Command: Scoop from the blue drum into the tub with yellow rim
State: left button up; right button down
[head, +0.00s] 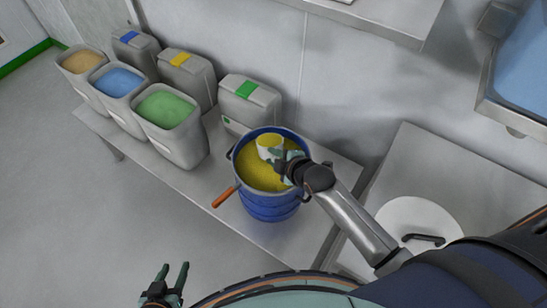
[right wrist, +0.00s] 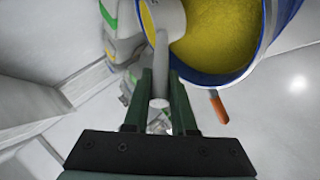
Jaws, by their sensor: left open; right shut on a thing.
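The blue drum (head: 268,205) stands open on the bench, holding yellow powder (head: 257,176). In the right wrist view the drum rim (right wrist: 262,50) is at the upper right. My right gripper (head: 287,166) is shut on the handle of a white scoop (head: 266,155), over the drum's mouth. Yellow material shows in the scoop's bowl. The scoop's pale handle (right wrist: 160,80) runs between the fingers (right wrist: 163,100) in the right wrist view. My left gripper (head: 172,280) is open and empty, low in the head view. I cannot make out a tub with a yellow rim.
An orange-handled tool (head: 225,196) sticks out at the drum's left. Open bins with tan (head: 80,62), blue (head: 118,80) and green (head: 165,105) contents stand left on the bench, before canisters with blue, yellow (head: 180,60) and green labels. A white lid (head: 405,215) lies at right.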

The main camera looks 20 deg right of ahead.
jog(key=shift+s+a+r+t, duration=0.1)
jog(key=shift+s+r+t, duration=0.1)
jog(key=shift+r, duration=0.6)
jog(key=shift+s+r+t, duration=0.1)
jog(key=shift+s+r, duration=0.05)
jog(key=shift+r, duration=0.6)
jog(key=shift+s+a+r+t+b, duration=0.1)
jog(key=shift+s+r+t+b, duration=0.35)
jog(key=shift+s+t, duration=0.2)
jog(key=shift+s+r+n+t, duration=0.2)
jog(key=shift+r+n+t, duration=0.1)
jog(key=shift+r+t, duration=0.2)
